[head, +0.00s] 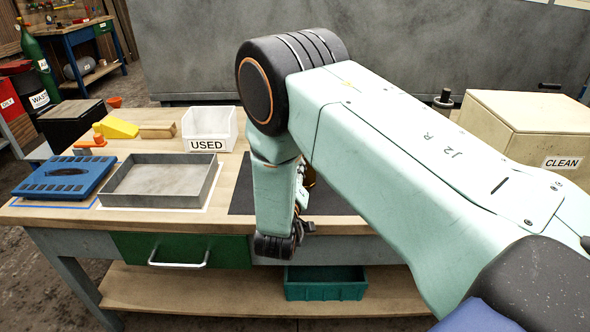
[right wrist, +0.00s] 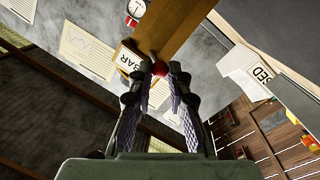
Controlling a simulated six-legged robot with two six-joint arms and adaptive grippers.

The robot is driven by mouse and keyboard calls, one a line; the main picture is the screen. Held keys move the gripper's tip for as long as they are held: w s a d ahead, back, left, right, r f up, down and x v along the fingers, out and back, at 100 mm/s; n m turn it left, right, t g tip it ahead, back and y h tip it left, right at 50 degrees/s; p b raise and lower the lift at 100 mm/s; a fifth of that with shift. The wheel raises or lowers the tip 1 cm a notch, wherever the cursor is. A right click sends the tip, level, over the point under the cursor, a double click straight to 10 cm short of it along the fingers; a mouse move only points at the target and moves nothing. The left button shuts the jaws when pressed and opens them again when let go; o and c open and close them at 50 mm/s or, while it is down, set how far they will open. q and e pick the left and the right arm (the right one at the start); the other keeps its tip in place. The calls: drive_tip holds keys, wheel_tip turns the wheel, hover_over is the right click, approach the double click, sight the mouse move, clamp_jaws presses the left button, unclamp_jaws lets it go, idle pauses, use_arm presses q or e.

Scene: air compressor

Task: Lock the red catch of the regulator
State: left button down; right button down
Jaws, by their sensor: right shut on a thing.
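In the right wrist view my right gripper (right wrist: 160,75) has its two fingers closed in on a small round red part (right wrist: 160,69), which shows between the fingertips. This looks like the red catch, but its lock position cannot be told. A white plate marked BAR (right wrist: 127,60) shows just beside the fingertips. In the head view my right arm crosses the bench and hides its own fingertips and the regulator. A small brass-coloured glint shows behind the forearm there. My left gripper is not in view.
A dark mat (head: 240,196) lies under my right arm. A round dial (right wrist: 135,8) shows in the wrist view.

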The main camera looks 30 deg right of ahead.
drive_tip(key=c, duration=1.3)
unclamp_jaws()
drive_tip(key=shift+o, duration=0.2)
drive_tip(key=v, duration=0.7)
drive_tip(key=shift+s, duration=0.25)
drive_tip(key=shift+a, duration=0.15)
